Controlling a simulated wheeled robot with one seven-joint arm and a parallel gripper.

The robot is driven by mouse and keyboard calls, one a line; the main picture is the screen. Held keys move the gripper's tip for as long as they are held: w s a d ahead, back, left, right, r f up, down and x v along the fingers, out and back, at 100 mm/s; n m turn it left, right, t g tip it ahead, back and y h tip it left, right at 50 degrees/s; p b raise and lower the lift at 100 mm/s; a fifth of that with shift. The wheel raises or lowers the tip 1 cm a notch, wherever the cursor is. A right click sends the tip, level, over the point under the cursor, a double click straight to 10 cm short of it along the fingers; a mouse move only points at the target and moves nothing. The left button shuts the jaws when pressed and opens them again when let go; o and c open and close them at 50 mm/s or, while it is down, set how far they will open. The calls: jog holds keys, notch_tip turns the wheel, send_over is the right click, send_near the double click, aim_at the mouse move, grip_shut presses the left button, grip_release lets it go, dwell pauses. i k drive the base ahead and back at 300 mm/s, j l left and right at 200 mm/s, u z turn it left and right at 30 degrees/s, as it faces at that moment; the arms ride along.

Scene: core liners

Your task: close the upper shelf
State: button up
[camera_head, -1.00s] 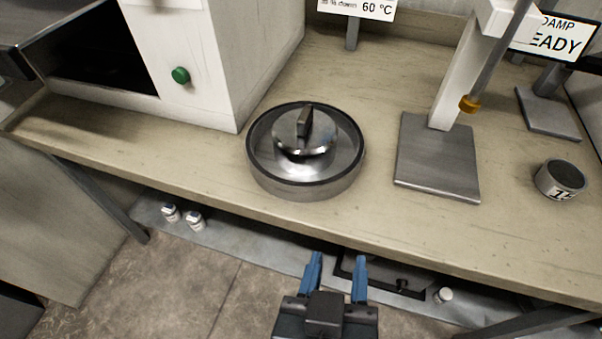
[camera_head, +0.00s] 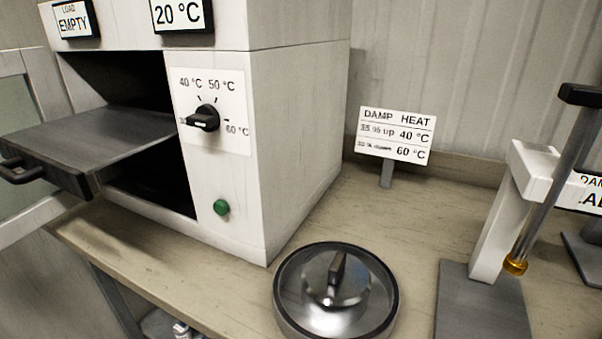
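The oven-like white cabinet (camera_head: 290,150) stands at the left of the bench. Its shelf (camera_head: 115,137) sticks out of the dark opening toward the front left, with a dark front panel and a handle (camera_head: 20,170) at its outer end. Below the shelf is a dark gap; I cannot make out a lower shelf in it. My gripper is out of view now.
A dial (camera_head: 206,119) and a green button (camera_head: 221,208) are on the cabinet's front. A round metal dish with a knobbed lid (camera_head: 337,290) stands in front of the cabinet. A sign (camera_head: 395,137) and a press-like stand (camera_head: 507,215) are to the right.

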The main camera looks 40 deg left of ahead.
aim_at(60, 152)
jog(key=i+u, duration=0.3)
jog(key=i+j+u, duration=0.1)
jog(key=u, duration=1.85)
